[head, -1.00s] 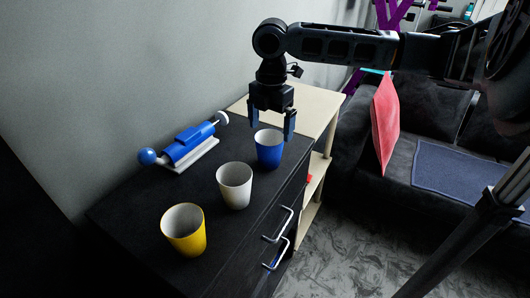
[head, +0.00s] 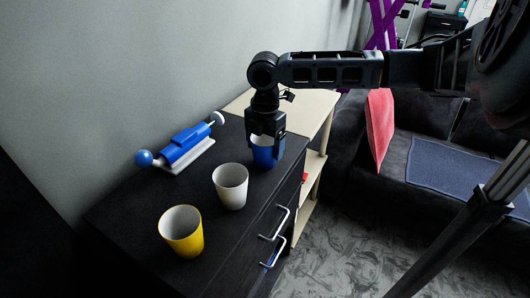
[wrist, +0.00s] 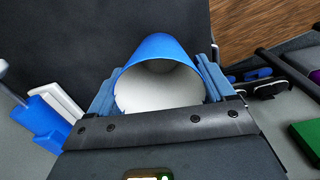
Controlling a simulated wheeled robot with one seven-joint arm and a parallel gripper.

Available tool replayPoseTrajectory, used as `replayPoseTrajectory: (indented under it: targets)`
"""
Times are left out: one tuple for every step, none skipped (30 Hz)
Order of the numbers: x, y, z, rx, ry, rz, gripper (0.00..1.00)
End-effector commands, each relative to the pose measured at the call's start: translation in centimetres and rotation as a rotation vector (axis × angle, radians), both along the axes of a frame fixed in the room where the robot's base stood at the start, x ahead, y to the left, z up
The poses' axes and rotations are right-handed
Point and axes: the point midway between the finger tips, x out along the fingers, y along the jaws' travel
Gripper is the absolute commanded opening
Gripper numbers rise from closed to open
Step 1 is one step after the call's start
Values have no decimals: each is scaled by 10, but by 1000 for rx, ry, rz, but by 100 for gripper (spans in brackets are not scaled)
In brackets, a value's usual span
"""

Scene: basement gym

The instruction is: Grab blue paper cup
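The blue paper cup (head: 263,158) stands upright on the black cabinet top, at the far right end of a row of cups. My gripper (head: 265,150) is lowered over it, with one finger on each side. In the wrist view, the open mouth of the blue cup (wrist: 157,50) lies between the fingers of my gripper (wrist: 163,75), its inside white. The fingers look spread alongside the cup wall; a small gap shows by the right fingertip. In the head view my gripper hides the cup's upper part.
A white cup (head: 230,187) stands close by, and a yellow cup (head: 182,232) is nearer on the black cabinet (head: 130,210). A blue device on a white base (head: 184,150) lies by the wall. A pale wooden shelf (head: 312,108) and dark sofa (head: 425,135) are beyond.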

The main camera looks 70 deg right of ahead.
Motion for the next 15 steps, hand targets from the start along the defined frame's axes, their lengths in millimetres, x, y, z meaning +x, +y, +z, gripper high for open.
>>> replayPoseTrajectory:
  targets:
    - [0, 0, 0, 0, 0, 0, 77]
    - [0, 0, 0, 0, 0, 0, 74]
    - [0, 0, 0, 0, 0, 0, 70]
    - [0, 0, 0, 0, 0, 0, 67]
    - [0, 0, 0, 0, 0, 0, 65]
    - [0, 0, 0, 0, 0, 0, 61]
    - [0, 0, 0, 0, 0, 0, 58]
    - [0, 0, 0, 0, 0, 0, 55]
    - [0, 0, 0, 0, 0, 0, 51]
    - [0, 0, 0, 0, 0, 0, 49]
    - [0, 0, 0, 0, 0, 0, 49]
    - [0, 0, 0, 0, 0, 0, 49]
    - [0, 0, 0, 0, 0, 0, 48]
    - [0, 0, 0, 0, 0, 0, 48]
    - [0, 0, 0, 0, 0, 0, 48]
